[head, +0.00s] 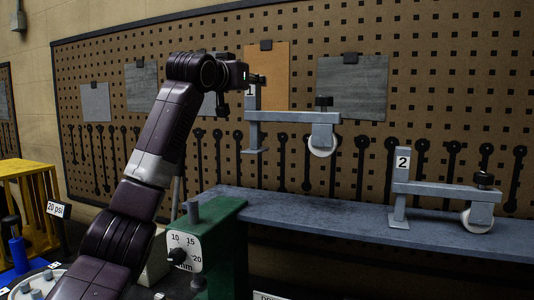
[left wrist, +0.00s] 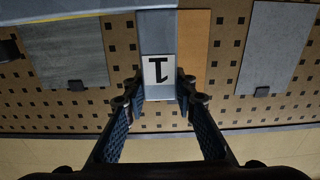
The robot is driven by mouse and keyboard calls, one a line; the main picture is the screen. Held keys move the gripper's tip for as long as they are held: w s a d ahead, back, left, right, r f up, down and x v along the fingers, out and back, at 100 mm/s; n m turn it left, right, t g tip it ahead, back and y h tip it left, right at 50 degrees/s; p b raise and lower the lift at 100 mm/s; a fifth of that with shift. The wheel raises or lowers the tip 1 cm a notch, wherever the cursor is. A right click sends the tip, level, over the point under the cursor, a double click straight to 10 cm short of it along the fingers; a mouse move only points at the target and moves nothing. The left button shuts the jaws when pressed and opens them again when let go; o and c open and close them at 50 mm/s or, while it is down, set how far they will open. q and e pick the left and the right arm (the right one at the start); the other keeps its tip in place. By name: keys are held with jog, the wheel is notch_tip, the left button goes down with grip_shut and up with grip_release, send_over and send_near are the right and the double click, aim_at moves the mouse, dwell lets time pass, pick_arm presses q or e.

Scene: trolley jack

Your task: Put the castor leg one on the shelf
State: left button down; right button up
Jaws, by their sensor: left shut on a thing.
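Castor leg one (head: 290,116) is a grey metal leg with a "1" label, an upright post at its left end, and a white wheel under a black knob at its right end. My left gripper (head: 256,82) is shut on the top of its post. In the left wrist view the post (left wrist: 156,30) and its label lie between the fingers of my left gripper (left wrist: 158,90). The leg hangs level and upright in the air, apart from the blue-grey shelf (head: 330,221), and appears above it. My right gripper is not in view.
Castor leg two (head: 440,190) stands on the shelf's right part. The shelf's left and middle top is bare. A green box (head: 225,240) with a dial stands at the shelf's left end. A pegboard (head: 420,60) with hung tools is behind. A yellow frame (head: 30,205) is far left.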

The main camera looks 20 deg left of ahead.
pick_arm(q)
send_over(251, 146)
jog(key=w, duration=0.1)
notch_tip(251, 146, down, 12)
jog(key=shift+w+f+p, duration=0.1)
jog(key=shift+f+p, duration=0.05)
jog(key=shift+p, duration=0.15)
jog(key=shift+f, duration=2.25)
jog(key=c, duration=2)
grip_release()
jog(key=shift+f, duration=0.25)
jog(key=o, duration=0.4)
jog(key=shift+r, duration=0.1)
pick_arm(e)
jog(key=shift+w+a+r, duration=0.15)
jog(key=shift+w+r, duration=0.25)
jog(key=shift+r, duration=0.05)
pick_arm(q)
jog(key=shift+s, duration=0.25)
jog(key=s+b, duration=0.4)
jog(key=s, duration=0.7)
jog(key=shift+s+d, duration=0.25)
jog(key=shift+d, duration=0.15)
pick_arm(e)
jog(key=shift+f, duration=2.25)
